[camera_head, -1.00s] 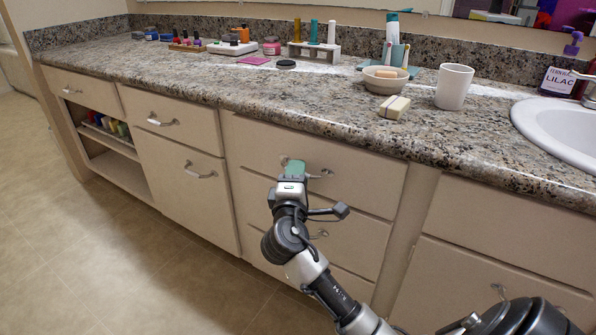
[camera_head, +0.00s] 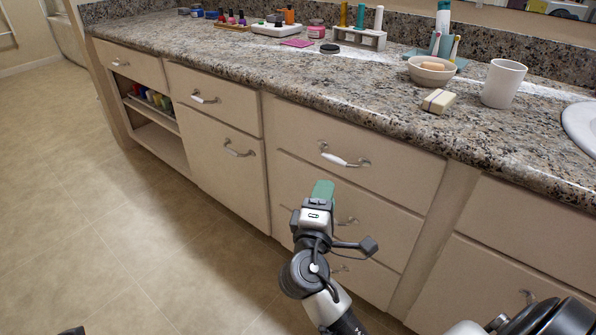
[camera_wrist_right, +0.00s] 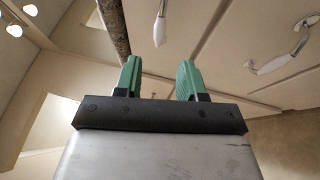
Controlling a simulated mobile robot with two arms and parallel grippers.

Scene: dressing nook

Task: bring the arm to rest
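My right gripper (camera_head: 322,190) has green fingers and is in front of the middle drawer column, below the white handle (camera_head: 345,160) of the top drawer (camera_head: 395,165). In the right wrist view its two fingers (camera_wrist_right: 158,78) stand apart with nothing between them. A white handle (camera_wrist_right: 160,28) shows beyond the fingers, apart from them. The drawers in this column look shut. My left gripper cannot be made out; only a small dark piece shows at the bottom left edge of the head view.
The granite counter (camera_head: 240,55) carries a white cup (camera_head: 503,84), a bowl (camera_head: 432,70), a soap bar (camera_head: 438,101) and several bottles. An open shelf (camera_head: 155,140) is at the left. The tiled floor (camera_head: 120,230) is clear.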

